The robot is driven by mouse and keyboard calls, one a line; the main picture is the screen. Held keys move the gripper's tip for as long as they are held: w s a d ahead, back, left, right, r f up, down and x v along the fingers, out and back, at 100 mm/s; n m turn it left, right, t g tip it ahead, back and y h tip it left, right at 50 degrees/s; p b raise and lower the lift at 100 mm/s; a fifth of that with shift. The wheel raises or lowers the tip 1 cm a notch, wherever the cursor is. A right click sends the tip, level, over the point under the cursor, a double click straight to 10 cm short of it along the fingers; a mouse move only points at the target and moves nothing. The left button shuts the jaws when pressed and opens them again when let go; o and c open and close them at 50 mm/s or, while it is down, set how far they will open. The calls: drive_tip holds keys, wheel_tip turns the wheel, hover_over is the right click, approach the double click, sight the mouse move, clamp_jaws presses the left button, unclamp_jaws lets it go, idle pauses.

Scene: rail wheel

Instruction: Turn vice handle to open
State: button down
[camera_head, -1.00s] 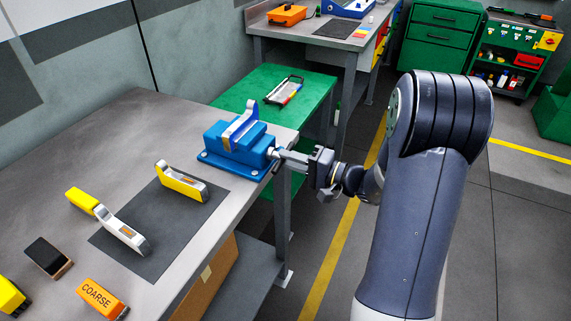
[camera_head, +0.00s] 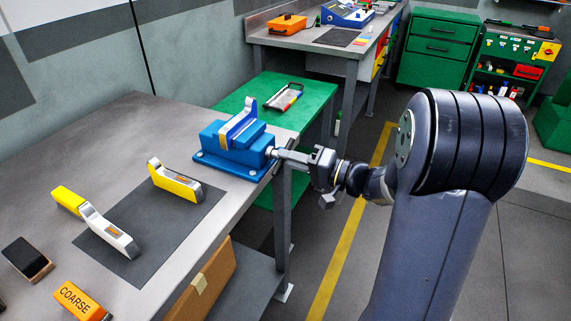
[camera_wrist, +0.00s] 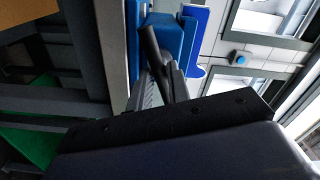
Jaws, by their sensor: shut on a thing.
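The blue vice (camera_head: 232,146) stands at the right edge of the grey workbench (camera_head: 110,130). A piece with a white and blue upright part (camera_head: 240,122) sits in its jaws. The vice handle (camera_head: 280,157) is a dark bar at the vice's right side, just past the bench edge. My gripper (camera_head: 288,156) reaches in from the right and is shut on the handle. In the wrist view, the fingers (camera_wrist: 166,88) close around the dark slanted handle bar (camera_wrist: 152,50), with the blue vice body (camera_wrist: 175,35) behind it. The exact finger contact is partly hidden.
A dark mat (camera_head: 150,225) with yellow and white tools lies on the bench, left of the vice. An orange COARSE block (camera_head: 80,300) and a dark block (camera_head: 26,258) lie nearer. A green table (camera_head: 300,105) stands behind.

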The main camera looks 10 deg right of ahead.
idle(0.3)
drive_tip(key=shift+f+n+b, duration=0.2)
drive_tip(key=shift+n+b, duration=0.1)
drive_tip(key=shift+b, duration=0.4)
drive_tip(key=n+b, duration=0.3)
drive_tip(key=b, duration=0.6)
drive_tip(key=shift+n, duration=0.4)
drive_tip(key=shift+r, duration=0.1)
drive_tip(key=shift+n+b, duration=0.4)
drive_tip(key=shift+b, duration=0.5)
drive_tip(key=n+b, duration=0.1)
drive_tip(key=b, duration=0.2)
drive_tip(key=shift+n+b, duration=0.3)
drive_tip(key=n+b, duration=0.2)
drive_tip(key=b, duration=0.2)
drive_tip(key=shift+n+b, duration=0.3)
drive_tip(key=shift+b, duration=0.35)
